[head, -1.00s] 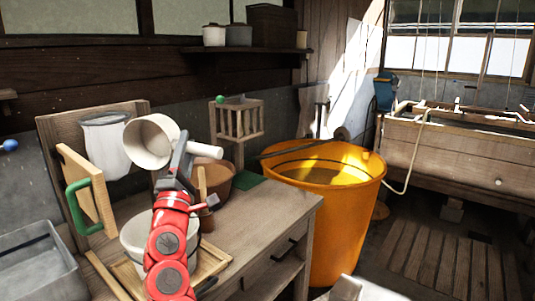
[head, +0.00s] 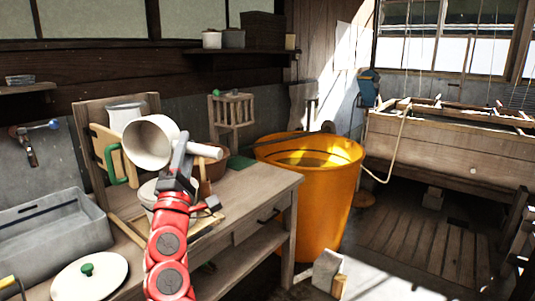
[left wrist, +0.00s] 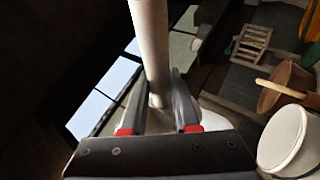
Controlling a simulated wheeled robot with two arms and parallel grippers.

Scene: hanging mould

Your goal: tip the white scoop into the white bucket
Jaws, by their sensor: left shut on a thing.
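My left gripper (head: 183,160) is shut on the handle of the white scoop (head: 148,143) and holds it up above the wooden bench. The scoop's round mouth faces towards the head camera, and its handle points right. In the left wrist view the pale handle (left wrist: 152,45) stands between the fingers (left wrist: 156,108). The white bucket (head: 147,190) stands on the bench behind and below the scoop, partly hidden by my red arm. In the left wrist view the bucket (left wrist: 283,142) is at the lower right. My right gripper is not in view.
A brown bowl (head: 216,170) stands beside the bucket. A wooden frame with a green handle (head: 112,165) is at its left. A white lid (head: 90,278) and a grey basin (head: 48,235) are at the lower left. A large orange tub (head: 325,200) stands right of the bench.

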